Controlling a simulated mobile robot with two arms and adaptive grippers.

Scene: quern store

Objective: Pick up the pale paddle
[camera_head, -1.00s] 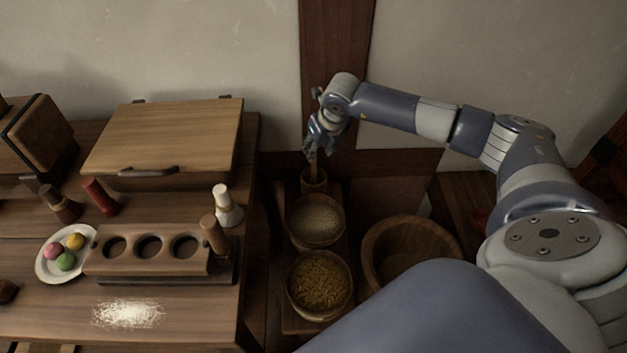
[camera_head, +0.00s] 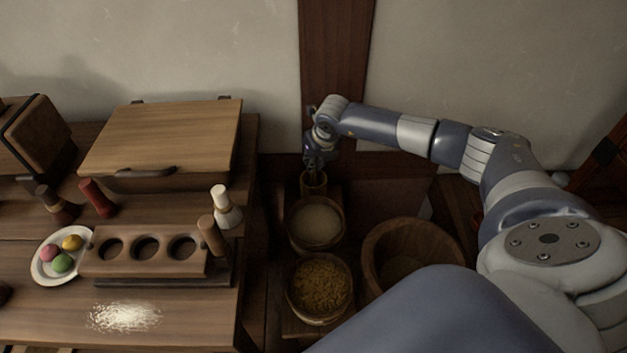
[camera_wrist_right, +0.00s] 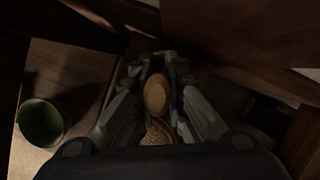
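A small wooden cup (camera_head: 313,186) stands at the back of the low stand, right of the table. In the head view my right gripper (camera_head: 316,162) points down just above its mouth and hides what stands in it. In the right wrist view a pale, oval wooden piece (camera_wrist_right: 155,95), which looks like the pale paddle, lies between the fingers of my right gripper (camera_wrist_right: 160,85). The fingers are apart on either side of it; I see no clear grip. A tan, ridged piece (camera_wrist_right: 158,132) shows close by. My left gripper is out of view.
A bowl of pale grain (camera_head: 316,222) and a bowl of yellow grain (camera_head: 320,287) stand in front of the cup. A wooden tub (camera_head: 412,246) is to their right. The wall and dark post (camera_head: 334,70) rise close behind my gripper.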

